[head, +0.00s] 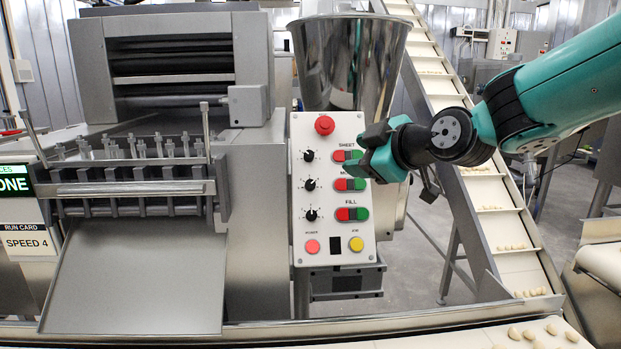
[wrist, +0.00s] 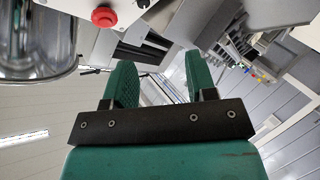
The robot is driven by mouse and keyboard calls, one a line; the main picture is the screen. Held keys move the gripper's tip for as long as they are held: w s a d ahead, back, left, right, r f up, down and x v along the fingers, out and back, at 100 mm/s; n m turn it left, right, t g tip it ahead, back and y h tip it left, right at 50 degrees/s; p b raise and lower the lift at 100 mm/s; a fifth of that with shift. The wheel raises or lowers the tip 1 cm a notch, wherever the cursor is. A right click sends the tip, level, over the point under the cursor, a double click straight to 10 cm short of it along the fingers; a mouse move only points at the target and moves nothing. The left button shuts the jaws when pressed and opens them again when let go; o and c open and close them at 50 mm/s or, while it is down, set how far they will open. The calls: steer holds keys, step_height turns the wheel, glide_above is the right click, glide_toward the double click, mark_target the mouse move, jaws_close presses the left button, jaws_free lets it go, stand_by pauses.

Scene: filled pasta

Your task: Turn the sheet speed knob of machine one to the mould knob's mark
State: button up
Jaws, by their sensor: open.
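The control panel (head: 334,265) of the machine has three black knobs in a column on its left side. The sheet knob (head: 308,155) is at the top, the mould knob (head: 310,185) is below it, and the fill knob (head: 311,215) is lowest. Their marks are too small to read exactly. My gripper (head: 363,150) is open and empty, with its fingers pointing left, overlapping the panel's upper right edge in the picture and partly covering the buttons and labels there. It is apart from the sheet knob. The open fingers also show in the wrist view (wrist: 161,80).
A red stop button (head: 325,125) sits above the knobs; it shows in the wrist view too (wrist: 104,17). Red-green buttons (head: 349,214) line the panel's right side. A metal hopper (head: 345,60) stands behind. A run card (head: 27,243) reads SPEED 4. A conveyor (head: 490,190) slopes at right.

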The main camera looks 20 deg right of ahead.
mark_target(311, 156)
steer(key=shift+t, duration=0.4)
steer(key=p+x, duration=0.1)
steer(key=x, duration=0.5)
steer(key=d+p+x, duration=0.1)
steer(key=x, duration=0.5)
steer(key=p+x, duration=0.1)
steer(key=x, duration=0.5)
steer(key=shift+w+d+r+p, duration=0.3)
steer(key=shift+d+r+p, duration=0.05)
steer(key=shift+d, duration=0.05)
steer(key=shift+c, duration=0.5)
steer(key=c, duration=0.8)
steer(key=shift+c, duration=0.2)
steer(key=shift+f+b, duration=0.1)
steer(key=shift+b, duration=0.25)
